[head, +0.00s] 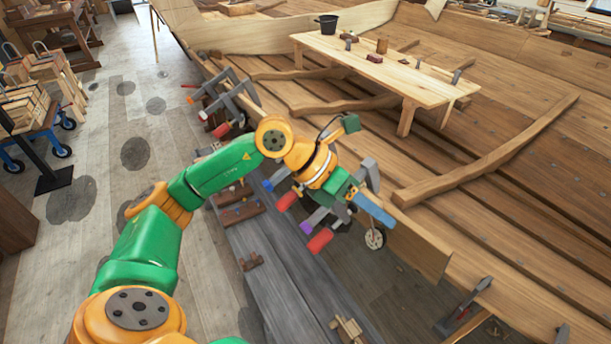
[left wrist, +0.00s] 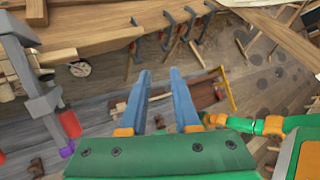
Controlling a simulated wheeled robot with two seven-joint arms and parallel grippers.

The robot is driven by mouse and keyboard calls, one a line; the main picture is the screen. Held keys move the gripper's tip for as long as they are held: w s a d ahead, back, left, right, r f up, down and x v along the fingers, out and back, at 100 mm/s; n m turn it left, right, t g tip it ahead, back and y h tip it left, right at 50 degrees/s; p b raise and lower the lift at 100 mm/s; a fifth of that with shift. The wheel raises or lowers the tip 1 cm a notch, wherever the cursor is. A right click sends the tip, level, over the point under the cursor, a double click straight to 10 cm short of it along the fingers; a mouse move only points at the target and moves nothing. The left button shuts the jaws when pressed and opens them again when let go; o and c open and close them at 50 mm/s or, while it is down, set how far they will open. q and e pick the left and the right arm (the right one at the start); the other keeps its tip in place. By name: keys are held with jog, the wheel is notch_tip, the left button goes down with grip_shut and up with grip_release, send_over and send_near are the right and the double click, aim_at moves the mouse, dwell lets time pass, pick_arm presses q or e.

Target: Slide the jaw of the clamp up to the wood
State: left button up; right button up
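My left gripper (head: 376,210) has blue fingers and is at the hull's edge beside grey bar clamps. In the left wrist view its fingers (left wrist: 159,76) are apart with nothing between them. A grey clamp (left wrist: 43,105) with a red handle (left wrist: 70,124) and a purple part (left wrist: 67,149) stands left of the fingers, apart from them. In the head view a grey clamp jaw (head: 369,174) shows behind the gripper, and red handles (head: 320,240) stick out below it. The gripper partly hides these clamps, so I cannot tell the jaw's gap to the wood. My right gripper is out of view.
More clamps (head: 236,98) grip the hull's edge farther back, and another (head: 466,308) is at the front right. A grey plank bench (head: 285,275) runs below the edge. Floor at left is mostly clear.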

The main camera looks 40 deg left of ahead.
pick_arm(q)
jog(key=a+y, duration=0.4)
jog(key=a, duration=0.4)
jog(key=n+y, duration=0.2)
jog(key=y, duration=0.2)
send_near(320, 210)
jog(key=shift+h, duration=0.3)
jog(key=b+x, duration=0.8)
jog(key=shift+a+f, duration=0.1)
jog(key=shift+a, duration=0.1)
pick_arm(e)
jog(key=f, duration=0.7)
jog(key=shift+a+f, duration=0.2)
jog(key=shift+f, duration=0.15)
pick_arm(q)
jog(key=shift+w+f, duration=0.3)
jog(key=shift+f, duration=0.1)
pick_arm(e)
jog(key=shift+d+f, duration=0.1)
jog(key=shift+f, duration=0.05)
pick_arm(q)
jog(key=shift+c, duration=0.4)
jog(key=shift+w+d+r+p, duration=0.25)
jog(key=shift+w+r+p, duration=0.15)
jog(key=shift+w+p, duration=0.3)
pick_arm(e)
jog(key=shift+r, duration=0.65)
